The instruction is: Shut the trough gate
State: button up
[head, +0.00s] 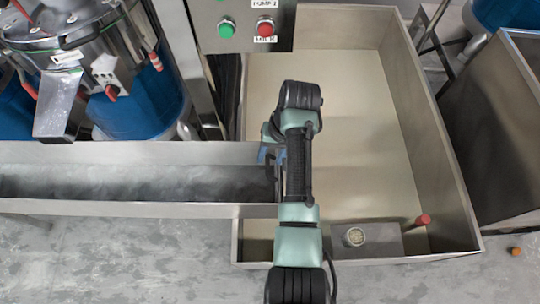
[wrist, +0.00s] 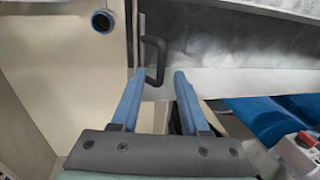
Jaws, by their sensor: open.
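The metal trough (head: 100,209) runs in from the left and ends at the large beige basin. At its end is a black bar handle (head: 270,168), which also shows in the wrist view (wrist: 159,62). The gate panel looks thin and nearly edge-on beside the handle, and how far it is shut I cannot tell. My gripper (head: 268,152) is over the trough's end, partly hidden by my arm. In the wrist view my gripper (wrist: 160,75) has two blue fingers apart, with the lower part of the handle near and between the tips. It does not grip the handle.
The basin (head: 432,120) has raised walls around my arm. A red knob (head: 423,220) and a round fitting (head: 354,237) are at its front. A control box (head: 240,12) with green and red buttons stands behind. A machine with blue drums (head: 145,105) is at back left.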

jog(key=shift+a+f, duration=0.1)
jog(key=shift+f, duration=0.35)
jog(key=shift+c, duration=0.2)
grip_shut()
dwell(0.9)
